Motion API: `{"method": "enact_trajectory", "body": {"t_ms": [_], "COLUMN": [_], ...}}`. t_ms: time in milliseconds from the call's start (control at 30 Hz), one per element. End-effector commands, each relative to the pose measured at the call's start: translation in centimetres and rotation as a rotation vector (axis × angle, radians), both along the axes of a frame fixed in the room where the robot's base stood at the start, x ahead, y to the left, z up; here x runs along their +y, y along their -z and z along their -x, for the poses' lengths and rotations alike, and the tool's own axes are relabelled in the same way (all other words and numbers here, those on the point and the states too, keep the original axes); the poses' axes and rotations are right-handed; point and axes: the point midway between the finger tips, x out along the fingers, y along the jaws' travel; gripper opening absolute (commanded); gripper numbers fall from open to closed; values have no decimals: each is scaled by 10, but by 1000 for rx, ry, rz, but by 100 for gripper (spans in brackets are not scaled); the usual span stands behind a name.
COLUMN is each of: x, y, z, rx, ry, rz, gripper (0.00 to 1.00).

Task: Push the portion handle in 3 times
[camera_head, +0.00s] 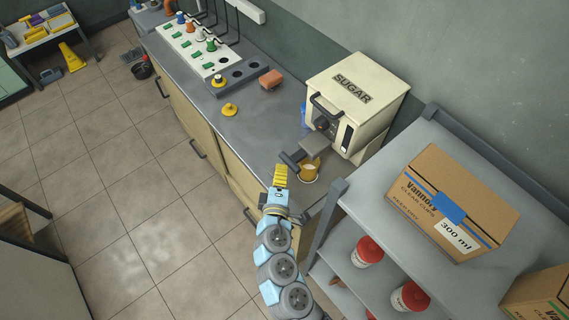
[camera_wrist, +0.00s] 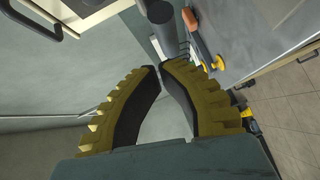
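The cream sugar machine (camera_head: 345,88) stands on the counter, with a grey portion slide (camera_head: 318,147) sticking out of its front. The dark portion handle (camera_head: 290,161) is a bar across the slide's outer end. In the wrist view the handle (camera_wrist: 160,14) shows as a dark cylinder just beyond my fingertips. My gripper (camera_head: 280,167) is beside the handle's outer side. In the wrist view my gripper (camera_wrist: 161,69) has its yellow, black-padded fingers with tips together and nothing between them. I cannot tell whether the tips touch the handle. A yellow-brown cup (camera_head: 309,173) stands below the slide.
A grey shelf (camera_head: 400,158) with a cardboard cup box (camera_head: 452,205) stands close on the right. The tiled floor (camera_head: 120,170) on the left is open.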

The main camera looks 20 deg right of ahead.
Motion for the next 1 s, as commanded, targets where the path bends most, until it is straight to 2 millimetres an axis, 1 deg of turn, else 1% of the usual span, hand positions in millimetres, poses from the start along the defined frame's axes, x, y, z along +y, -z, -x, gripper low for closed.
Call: {"method": "enact_trajectory", "body": {"t_ms": [33,300,500,700,1000], "x": [4,19,28,31,32], "y": [0,-5,-9,-10,-11], "z": [7,40,59,70,71], "rx": [0,1,-2,0,0], "ry": [-4,-3,-5,-2,-2], "rz": [-1,-2,0,0,0], "gripper": [0,0,0,0,0]}}
